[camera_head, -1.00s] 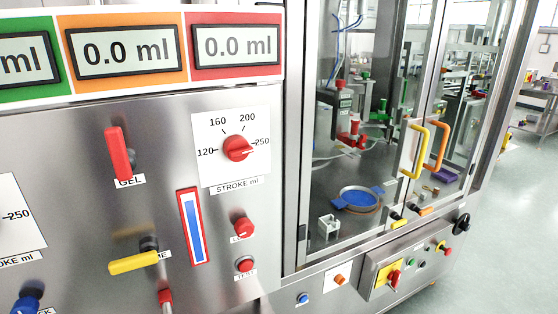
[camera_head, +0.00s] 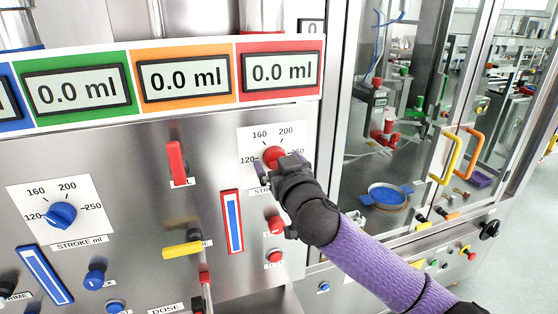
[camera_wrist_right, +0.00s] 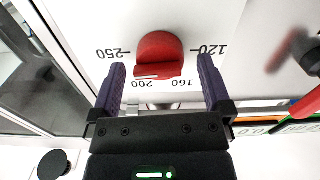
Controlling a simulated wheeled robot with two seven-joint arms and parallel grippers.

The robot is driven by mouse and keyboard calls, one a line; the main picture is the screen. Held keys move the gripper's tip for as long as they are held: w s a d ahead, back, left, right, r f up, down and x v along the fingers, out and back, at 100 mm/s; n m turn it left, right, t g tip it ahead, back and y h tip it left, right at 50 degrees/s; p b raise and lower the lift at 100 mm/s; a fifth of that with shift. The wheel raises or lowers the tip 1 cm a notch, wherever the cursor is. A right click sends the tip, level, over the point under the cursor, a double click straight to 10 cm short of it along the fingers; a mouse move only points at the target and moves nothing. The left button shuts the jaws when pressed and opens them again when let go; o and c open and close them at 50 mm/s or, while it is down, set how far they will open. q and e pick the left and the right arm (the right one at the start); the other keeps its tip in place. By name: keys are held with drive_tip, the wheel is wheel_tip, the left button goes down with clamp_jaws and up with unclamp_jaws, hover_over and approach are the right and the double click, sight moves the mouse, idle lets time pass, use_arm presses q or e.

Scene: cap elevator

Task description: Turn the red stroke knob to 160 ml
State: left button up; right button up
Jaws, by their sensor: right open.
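The red stroke knob (camera_head: 273,156) sits on a white dial plate (camera_head: 244,136) marked 120, 160, 200 and 250, under the red-framed display. My right gripper (camera_head: 276,172) is in front of it and hides its lower part and some of the plate. In the right wrist view the dial appears upside down, and the red knob (camera_wrist_right: 158,50) lies between the tips of the two spread purple fingers (camera_wrist_right: 161,68), with space on both sides. The right gripper is open and empty. I cannot tell exactly which mark the knob points to. My left gripper is out of view.
The red-framed display (camera_head: 280,72) reads 0.0 ml. A red lever (camera_head: 176,162), a yellow handle (camera_head: 183,250), a blue stroke knob (camera_head: 61,215) and a red-framed gauge (camera_head: 232,221) are to the left. Red buttons (camera_head: 275,256) are below. A glass cabinet is at right.

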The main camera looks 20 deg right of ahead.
drive_tip(key=shift+w, duration=0.3)
drive_tip(key=c, duration=1.2)
drive_tip(key=shift+c, duration=0.2)
